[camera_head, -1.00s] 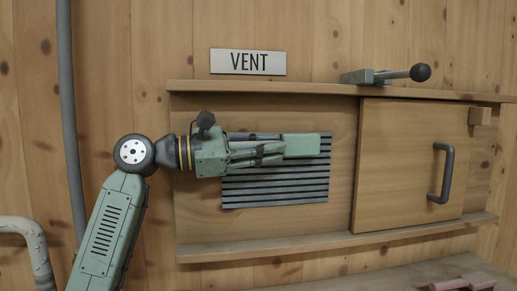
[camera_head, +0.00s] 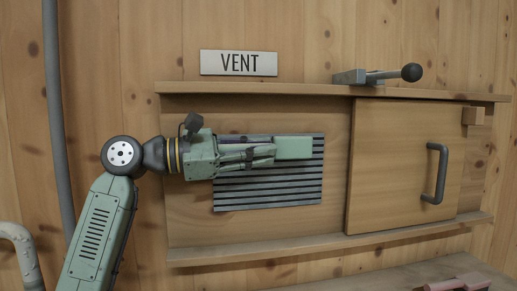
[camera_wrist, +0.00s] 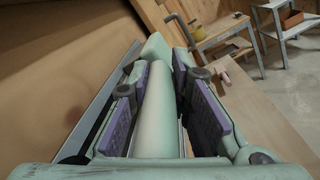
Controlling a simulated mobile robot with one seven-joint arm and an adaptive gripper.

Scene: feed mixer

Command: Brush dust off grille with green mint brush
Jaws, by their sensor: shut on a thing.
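My gripper (camera_head: 268,153) is shut on the mint green brush (camera_head: 293,147) and holds it sideways, head pointing right. The brush head covers the upper right part of the grille (camera_head: 268,192), a dark panel with pale horizontal slats under the VENT sign. In the wrist view, the brush's pale mint handle (camera_wrist: 155,110) lies between the purple finger pads, with the block-shaped head beyond. The grille's edge (camera_wrist: 104,95) runs along the left there. The bristles are hidden, so I cannot tell if they touch the slats. No dust can be made out.
A wooden sliding door (camera_head: 400,165) with a dark handle (camera_head: 437,175) is right of the grille. Wooden rails (camera_head: 330,90) run above and below. A lever with a black knob (camera_head: 411,72) sits on top. Pink objects (camera_head: 458,283) lie on the ledge at lower right.

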